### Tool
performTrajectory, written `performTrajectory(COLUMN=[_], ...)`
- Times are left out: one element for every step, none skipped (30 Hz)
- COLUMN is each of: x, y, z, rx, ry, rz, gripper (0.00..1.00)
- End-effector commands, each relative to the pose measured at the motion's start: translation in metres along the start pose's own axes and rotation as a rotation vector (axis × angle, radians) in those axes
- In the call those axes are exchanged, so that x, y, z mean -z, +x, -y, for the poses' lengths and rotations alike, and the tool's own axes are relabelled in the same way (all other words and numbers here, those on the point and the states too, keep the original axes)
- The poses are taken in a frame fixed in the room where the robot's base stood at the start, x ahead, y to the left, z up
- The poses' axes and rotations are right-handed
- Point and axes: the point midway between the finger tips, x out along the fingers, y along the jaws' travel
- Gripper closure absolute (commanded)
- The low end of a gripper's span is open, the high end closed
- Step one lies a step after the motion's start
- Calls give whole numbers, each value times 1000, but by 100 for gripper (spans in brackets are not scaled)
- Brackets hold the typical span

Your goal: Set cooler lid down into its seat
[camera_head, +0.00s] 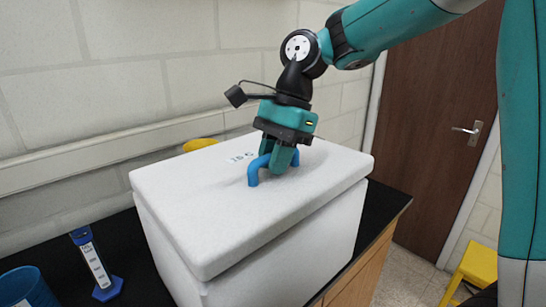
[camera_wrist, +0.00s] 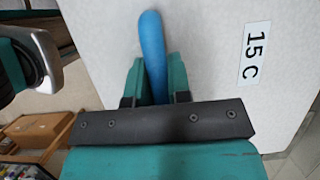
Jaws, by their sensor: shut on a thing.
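The white cooler lid (camera_head: 210,220) lies over the white cooler box (camera_head: 310,250) on the black bench top. It also fills much of the wrist view (camera_wrist: 210,45). A blue handle (camera_head: 253,173) stands up from the lid's top, and its bar also shows in the wrist view (camera_wrist: 152,38). My gripper (camera_head: 279,160) points down with its teal fingers shut on the handle bar. The lid's edge overhangs the box's front faces, with a dark line beneath it. I cannot tell whether the lid is fully down, and its far underside is hidden.
A blue cup (camera_head: 28,288) and a blue-based cylinder (camera_head: 96,265) stand left of the box. A yellow object (camera_head: 200,144) shows behind the lid. The wall is close behind. A yellow stool (camera_head: 474,268) stands on the floor at right, near a brown door (camera_head: 435,120).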

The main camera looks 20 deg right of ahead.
Motion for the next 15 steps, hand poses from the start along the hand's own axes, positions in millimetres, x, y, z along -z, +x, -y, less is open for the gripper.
performTrajectory(x=[0,0,0,1,1,1,1,1,2,2,2,2,2,2,3], y=[1,1,2,2,2,3,3,4,4,4,5,5,6,6,6], z=[0,0,0,0,0,0,0,0,0,0,0,0,0,0,0], rx=[0,0,0,0,0,0,0,0,0,0,0,0,0,0,-1], ry=[0,-1,-1,-1,-1,-1,-1,-1,-1,0,0,0,0,0,0], rz=[0,0,0,0,0,0,0,0,0,0,0,0,0,0,0], gripper=[100,100,100,100,100,100,100,100,100,100,100,100,100,100,100])
